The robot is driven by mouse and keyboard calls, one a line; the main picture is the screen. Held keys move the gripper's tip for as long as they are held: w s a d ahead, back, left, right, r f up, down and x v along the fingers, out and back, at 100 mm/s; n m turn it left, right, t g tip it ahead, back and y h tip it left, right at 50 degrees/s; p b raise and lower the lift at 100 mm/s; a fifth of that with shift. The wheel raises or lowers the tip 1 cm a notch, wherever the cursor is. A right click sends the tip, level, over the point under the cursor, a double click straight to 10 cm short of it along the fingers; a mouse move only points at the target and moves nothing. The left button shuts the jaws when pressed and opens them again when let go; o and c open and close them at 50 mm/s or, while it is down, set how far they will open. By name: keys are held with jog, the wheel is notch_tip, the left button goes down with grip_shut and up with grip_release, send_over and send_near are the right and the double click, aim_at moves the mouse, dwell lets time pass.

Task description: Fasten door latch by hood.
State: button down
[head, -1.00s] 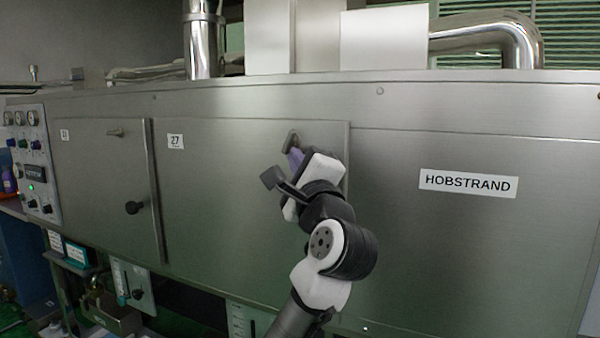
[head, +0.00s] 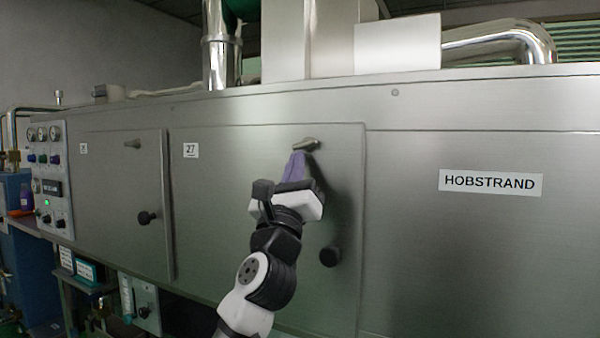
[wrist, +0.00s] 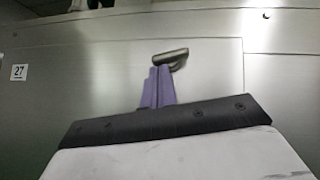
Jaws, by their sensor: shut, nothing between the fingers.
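The door marked 27 (head: 220,230) is a flat steel panel that looks closed against the machine front. Its latch handle (head: 306,144) is a small metal lever near the door's top right, lying close to horizontal with a slight tilt. The latch handle also shows in the wrist view (wrist: 171,58). My gripper (head: 298,156) has purple fingers, shut and empty, with the tips just below the latch handle. In the wrist view my gripper (wrist: 160,72) appears at or very near the handle's underside; I cannot tell whether they touch.
A black knob (head: 330,256) sticks out low on the door's right side. A second door (head: 115,200) with its own handle (head: 132,143) and knob is at left, beside a control panel (head: 50,180). A HOBSTRAND label (head: 490,183) is on the right panel.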

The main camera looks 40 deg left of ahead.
jog(key=shift+a+r, duration=0.15)
jog(key=shift+a, duration=0.2)
dwell(0.3)
dwell(0.4)
